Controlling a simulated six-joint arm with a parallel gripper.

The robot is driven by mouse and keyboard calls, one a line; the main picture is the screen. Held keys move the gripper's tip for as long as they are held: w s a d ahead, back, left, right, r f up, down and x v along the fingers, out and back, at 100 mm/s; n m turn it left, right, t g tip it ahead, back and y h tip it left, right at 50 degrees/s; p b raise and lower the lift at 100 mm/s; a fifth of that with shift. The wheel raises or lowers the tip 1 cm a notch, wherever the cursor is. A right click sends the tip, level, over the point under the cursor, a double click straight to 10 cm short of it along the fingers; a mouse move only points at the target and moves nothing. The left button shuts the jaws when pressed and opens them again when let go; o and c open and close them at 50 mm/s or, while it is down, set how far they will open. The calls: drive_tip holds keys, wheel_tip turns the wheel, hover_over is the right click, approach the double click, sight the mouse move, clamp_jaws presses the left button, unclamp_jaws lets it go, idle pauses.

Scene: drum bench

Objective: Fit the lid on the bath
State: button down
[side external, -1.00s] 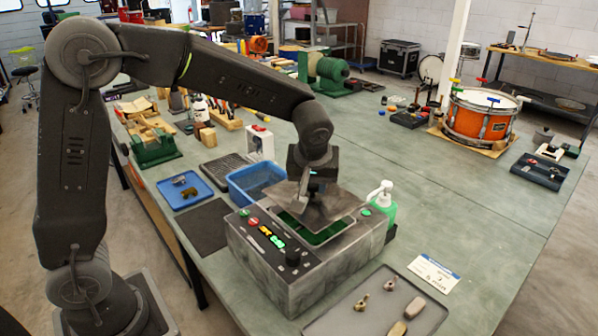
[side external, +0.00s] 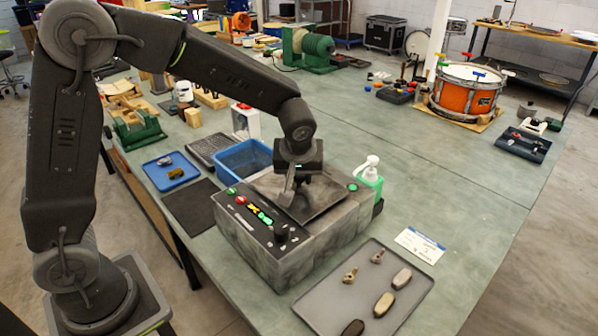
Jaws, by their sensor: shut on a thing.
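The bath (side external: 290,258) is a grey, worn box with a sloping control panel (side external: 258,220) at its front left. The lid (side external: 322,197), a dark grey plate, lies over the top opening and looks about level. No green of the opening shows around it. I cannot tell whether its edges sit fully down in the rim. My gripper (side external: 288,197) points down at the lid's middle and is shut on it. The fingertips and the part they grip are small and dark, partly hidden by the wrist.
A green pump bottle (side external: 371,178) stands close behind the bath on the right. A blue basket (side external: 243,160) is behind it on the left. A grey tray (side external: 330,306) with several small metal parts lies in front on the right. The bench (side external: 440,190) is clear farther right.

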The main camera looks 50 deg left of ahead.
drive_tip(key=shift+f, duration=0.45)
idle(0.3)
drive_tip(key=c, duration=0.8)
unclamp_jaws()
drive_tip(key=v, duration=1.4)
drive_tip(key=s+a+m+h, duration=0.1)
drive_tip(key=s+m, duration=0.2)
drive_tip(key=s, duration=0.3)
drive_tip(key=s+a+m+t+h, duration=0.1)
drive_tip(key=s+m, duration=0.2)
drive_tip(key=s, duration=0.3)
drive_tip(key=s+a+m+t+h, duration=0.1)
drive_tip(key=s+m, duration=0.2)
drive_tip(key=s, duration=0.4)
drive_tip(key=shift+s+a+f, duration=0.1)
drive_tip(key=shift+a+f, duration=0.2)
